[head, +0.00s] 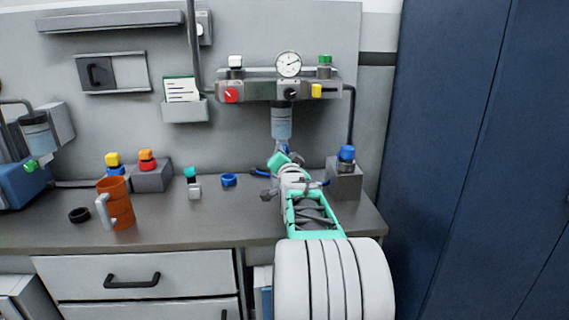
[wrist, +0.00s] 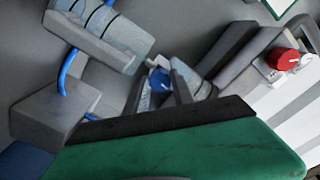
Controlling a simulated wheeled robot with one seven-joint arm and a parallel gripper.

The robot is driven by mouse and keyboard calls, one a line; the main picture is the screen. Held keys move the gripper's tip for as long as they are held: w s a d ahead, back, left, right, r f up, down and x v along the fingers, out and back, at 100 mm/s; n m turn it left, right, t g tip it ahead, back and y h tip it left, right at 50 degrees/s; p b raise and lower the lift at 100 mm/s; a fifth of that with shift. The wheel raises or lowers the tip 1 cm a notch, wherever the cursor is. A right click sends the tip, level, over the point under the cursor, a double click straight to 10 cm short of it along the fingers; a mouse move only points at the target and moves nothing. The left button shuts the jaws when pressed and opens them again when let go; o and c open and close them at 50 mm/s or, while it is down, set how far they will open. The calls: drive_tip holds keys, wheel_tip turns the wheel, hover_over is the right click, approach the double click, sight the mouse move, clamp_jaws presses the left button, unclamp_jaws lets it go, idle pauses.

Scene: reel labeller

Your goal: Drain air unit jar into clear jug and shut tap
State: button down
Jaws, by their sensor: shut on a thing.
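The air unit's jar (head: 281,122) hangs under the regulator bar on the wall and looks bluish and clear. My gripper (head: 283,152) reaches up to its lower end. In the wrist view, my gripper (wrist: 159,88) has its grey fingers on either side of a small blue tap (wrist: 159,80) with a white mark, and is shut on it. Part of the jar (wrist: 195,82) shows just right of the tap. I cannot make out a clear jug; my arm hides the bench below the jar. An orange jug (head: 119,205) stands at the left.
The air unit has a red knob (head: 231,95) and a gauge (head: 288,64). A grey block with a blue knob (head: 346,153) stands right of my arm. The bench front-left is mostly clear.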

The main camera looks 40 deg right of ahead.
drive_tip(key=m+b, duration=0.2)
drive_tip(key=m, duration=0.2)
drive_tip(key=shift+f+b, duration=0.1)
drive_tip(key=shift+b, duration=0.25)
drive_tip(key=shift+m+b, duration=0.65)
drive_tip(key=shift+m, duration=0.75)
drive_tip(key=shift+r, duration=0.2)
drive_tip(key=c, duration=1.1)
unclamp_jaws()
drive_tip(key=shift+f, duration=0.1)
